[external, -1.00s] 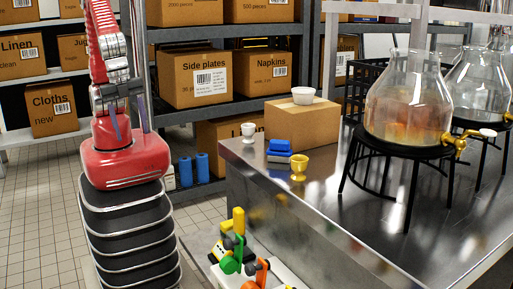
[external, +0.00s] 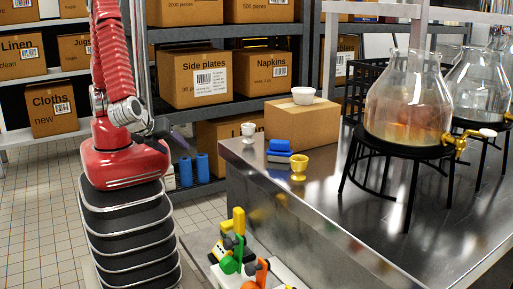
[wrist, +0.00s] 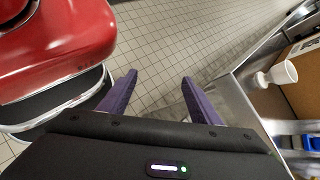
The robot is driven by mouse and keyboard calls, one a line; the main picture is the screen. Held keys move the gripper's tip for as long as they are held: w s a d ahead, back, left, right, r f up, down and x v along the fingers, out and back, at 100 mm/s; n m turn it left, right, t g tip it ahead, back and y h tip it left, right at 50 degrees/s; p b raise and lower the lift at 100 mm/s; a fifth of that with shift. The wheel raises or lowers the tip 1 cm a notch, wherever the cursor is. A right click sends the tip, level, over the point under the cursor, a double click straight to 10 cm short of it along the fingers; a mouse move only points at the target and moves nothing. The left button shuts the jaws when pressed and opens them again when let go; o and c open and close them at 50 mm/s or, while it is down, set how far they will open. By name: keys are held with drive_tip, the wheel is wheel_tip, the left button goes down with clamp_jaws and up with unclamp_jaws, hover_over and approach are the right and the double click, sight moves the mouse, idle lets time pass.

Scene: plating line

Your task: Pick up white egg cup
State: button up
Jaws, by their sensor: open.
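The white egg cup (external: 248,130) stands upright on the near left corner of the steel counter (external: 262,172) in the external view. It also shows in the wrist view (wrist: 284,73) at the right, turned sideways in the picture. My gripper (external: 184,135) is left of the counter in the external view, apart from the cup. In the wrist view its two purple fingers (wrist: 158,82) are spread with nothing between them, above the tiled floor. The cup is to the right of the fingers there.
On the counter, a blue item (external: 279,150) and a yellow egg cup (external: 299,167) stand right of the white cup. A cardboard box (external: 302,124) with a white bowl (external: 303,95) is behind. Glass dispensers (external: 408,95) are at the right. The counter edge lies between gripper and cup.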

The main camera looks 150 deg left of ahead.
drive_tip(key=w+a+m+y, duration=0.2)
drive_tip(key=a+m+y, duration=0.1)
drive_tip(key=a, duration=0.1)
drive_tip(key=m+t+y, duration=0.4)
drive_tip(key=m+y, duration=0.3)
approach(243, 131)
drive_tip(key=d, duration=0.2)
drive_tip(key=shift+w+a+r, duration=0.1)
drive_tip(key=shift+a, duration=0.1)
drive_tip(key=shift+a, duration=0.1)
drive_tip(key=shift+s+a, duration=0.2)
drive_tip(key=shift+a, duration=4)
drive_tip(key=shift+s+a, duration=0.15)
drive_tip(key=shift+a, duration=1.15)
drive_tip(key=shift+s+a, duration=0.15)
drive_tip(key=shift+a, duration=1.15)
